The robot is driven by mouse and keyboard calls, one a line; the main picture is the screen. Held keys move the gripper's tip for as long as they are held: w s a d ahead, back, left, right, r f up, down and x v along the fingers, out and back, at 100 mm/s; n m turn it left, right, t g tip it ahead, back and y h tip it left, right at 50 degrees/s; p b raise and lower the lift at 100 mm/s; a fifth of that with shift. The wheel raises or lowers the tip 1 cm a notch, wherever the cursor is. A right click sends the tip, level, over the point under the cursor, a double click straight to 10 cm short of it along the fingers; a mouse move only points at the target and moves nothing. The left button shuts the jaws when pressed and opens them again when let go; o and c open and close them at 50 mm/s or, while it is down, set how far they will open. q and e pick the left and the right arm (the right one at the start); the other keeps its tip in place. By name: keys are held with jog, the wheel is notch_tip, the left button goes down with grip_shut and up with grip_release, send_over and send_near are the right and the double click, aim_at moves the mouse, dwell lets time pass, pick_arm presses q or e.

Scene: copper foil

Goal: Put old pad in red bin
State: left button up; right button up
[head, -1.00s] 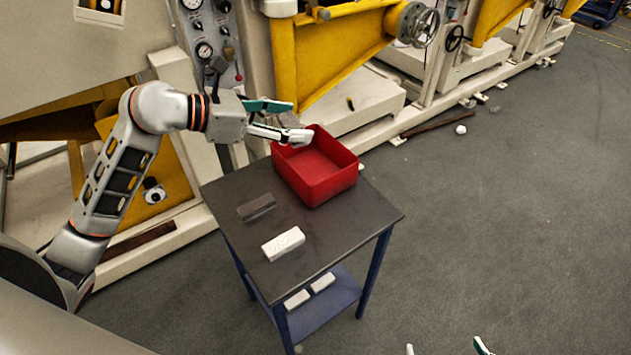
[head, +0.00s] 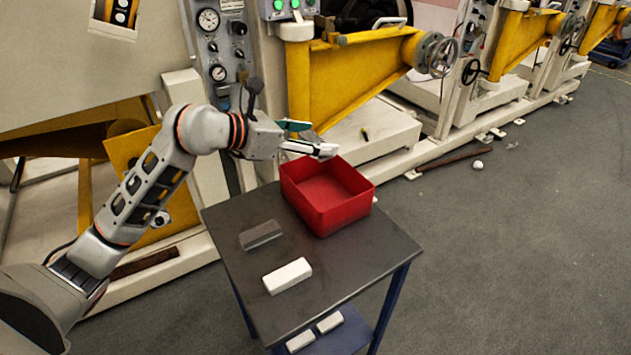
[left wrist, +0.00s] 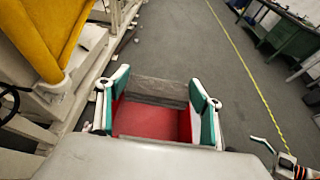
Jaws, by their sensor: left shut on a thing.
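My left gripper (head: 312,143) is above the far left rim of the red bin (head: 345,215). In the left wrist view the left gripper (left wrist: 158,100) is shut on a worn grey-brown pad (left wrist: 158,90), which spans between its teal-lined fingers. The open red bin (left wrist: 150,122) shows below and behind the pad. In the head view the pad is mostly hidden by the fingers. My right gripper is outside the head view. Part of my right arm (left wrist: 286,163) shows at the lower right of the left wrist view, too small to read its fingers.
The bin stands on a dark table (head: 350,262) at its far side. A dark grey block (head: 260,235) and a white block (head: 288,275) lie on the tabletop. White blocks (head: 329,322) lie on the lower shelf. A machine with yellow arms (head: 350,70) stands behind.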

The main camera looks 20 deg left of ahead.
pick_arm(q)
notch_tip(320, 180, down, 11)
jog(key=shift+r+b, duration=0.1)
jog(key=shift+b, duration=0.8)
jog(key=shift+f, duration=0.2)
jog(key=shift+r, duration=0.1)
jog(key=shift+f, duration=0.55)
jog(key=shift+f, duration=0.1)
jog(key=o, duration=1.1)
